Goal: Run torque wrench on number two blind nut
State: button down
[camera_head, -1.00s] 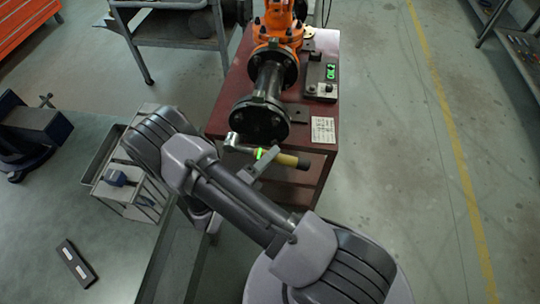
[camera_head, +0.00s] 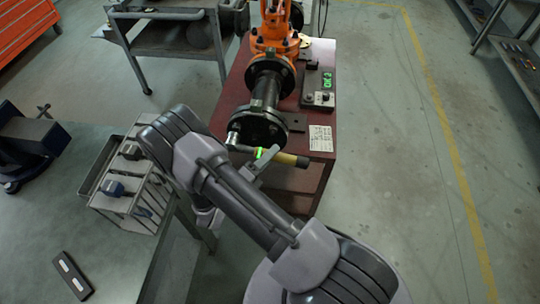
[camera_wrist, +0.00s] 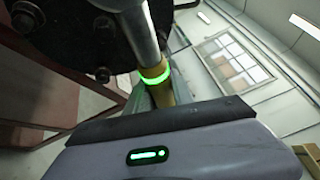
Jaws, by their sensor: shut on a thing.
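The torque wrench has a silver shaft (camera_head: 245,149), a lit green ring and a yellow handle (camera_head: 289,159) with a dark end. My gripper (camera_head: 263,161) is shut on it near the ring. The wrench lies across the lower face of the dark blind flange (camera_head: 257,131), its head at the flange's lower left edge. I cannot tell whether the head sits on a nut. In the wrist view, the shaft (camera_wrist: 138,28) runs up beside the flange (camera_wrist: 65,35), and a nut (camera_wrist: 103,75) shows left of it. Which nut is number two cannot be told.
The flanged pipe and orange valve (camera_head: 272,32) stand on a dark red stand (camera_head: 322,150). A box with a green display (camera_head: 327,80) and a white card (camera_head: 320,138) lie at its right. A bench (camera_head: 120,265) with a caddy (camera_head: 112,205) is left.

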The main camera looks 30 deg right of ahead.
jog(key=shift+d, duration=0.1)
jog(key=shift+w+d, duration=0.45)
jog(key=shift+w, duration=0.2)
jog(key=shift+w+d, duration=0.45)
jog(key=shift+w, duration=0.2)
jog(key=shift+w+d+r, duration=0.1)
jog(key=shift+w+d, duration=0.25)
jog(key=shift+w, duration=0.1)
dwell(1.4)
jog(key=shift+w+a, duration=0.15)
jog(key=shift+w, duration=0.15)
dwell(1.3)
